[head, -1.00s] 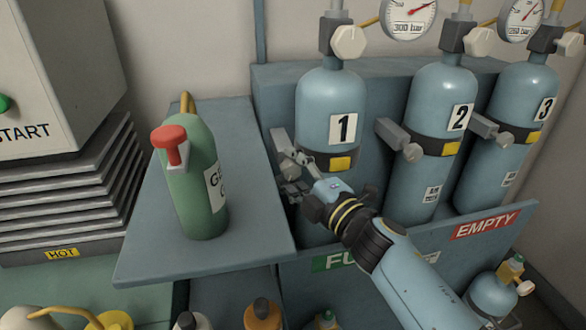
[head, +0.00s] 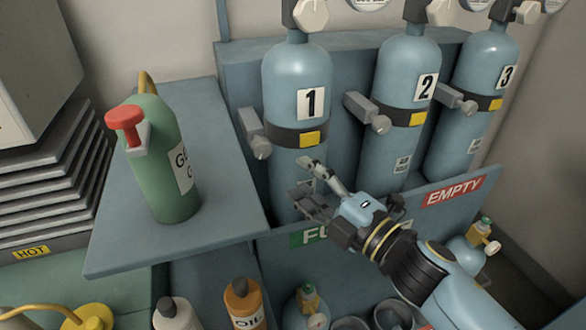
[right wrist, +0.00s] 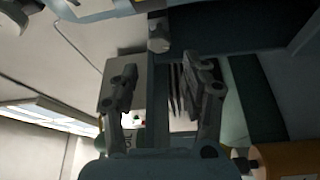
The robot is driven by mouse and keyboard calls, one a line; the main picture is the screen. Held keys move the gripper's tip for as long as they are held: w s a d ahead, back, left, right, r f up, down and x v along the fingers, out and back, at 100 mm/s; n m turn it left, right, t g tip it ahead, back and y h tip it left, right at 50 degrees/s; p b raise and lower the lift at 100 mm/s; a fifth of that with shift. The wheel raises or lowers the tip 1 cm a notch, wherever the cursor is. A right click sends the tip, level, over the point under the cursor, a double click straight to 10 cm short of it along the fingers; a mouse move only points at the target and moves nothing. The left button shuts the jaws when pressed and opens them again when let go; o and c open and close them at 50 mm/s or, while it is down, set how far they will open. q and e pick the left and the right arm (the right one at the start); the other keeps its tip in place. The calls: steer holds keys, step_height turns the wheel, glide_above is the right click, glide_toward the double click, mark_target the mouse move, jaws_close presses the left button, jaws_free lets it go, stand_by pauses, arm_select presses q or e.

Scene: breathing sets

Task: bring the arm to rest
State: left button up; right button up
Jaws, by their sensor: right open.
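My right arm (head: 395,250) comes in from the lower right in the head view. Its gripper (head: 318,182) is open and empty, in front of the lower part of cylinder 1 (head: 297,80). In the right wrist view the two fingers of the right gripper (right wrist: 160,85) stand apart with nothing between them. Whether the fingers touch cylinder 1 cannot be told. My left gripper is not in view.
Cylinders 2 (head: 408,70) and 3 (head: 487,65) stand clamped in the rack. A green bottle with a red top (head: 160,165) stands on the grey shelf (head: 225,210). An oil bottle (head: 243,305) and small cylinders are below. A FULL/EMPTY sign (head: 453,191) edges the rack.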

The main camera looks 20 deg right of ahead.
stand_by(0.6)
steer(key=s+d+f+m+g+h+b, duration=0.25)
steer(key=s+f, duration=0.25)
steer(key=f, duration=0.7)
steer(key=s+d+f+m+g+h+b, duration=0.1)
steer(key=s+d+f+m+g+b, duration=0.2)
steer(key=f, duration=1)
steer(key=s+d+f+m+g+h+b, duration=0.15)
steer(key=s+d+f+m, duration=0.35)
steer(key=f, duration=0.7)
steer(key=s+d+f+m+g+h+b, duration=0.1)
steer(key=s+f+m+g, duration=0.2)
steer(key=s, duration=0.7)
steer(key=s+d+f+m+g+h, duration=0.1)
steer(key=s+f+m+g, duration=0.2)
steer(key=s+f, duration=0.5)
steer(key=s+d+f+m+g+b, duration=0.1)
steer(key=s+f+m+g, duration=0.2)
steer(key=s, duration=0.9)
step_height(320, 180, down, 3)
steer(key=shift+s+d+f+m+h+b, duration=0.2)
steer(key=shift+d+m+h+b, duration=0.15)
steer(key=shift+m, duration=0.2)
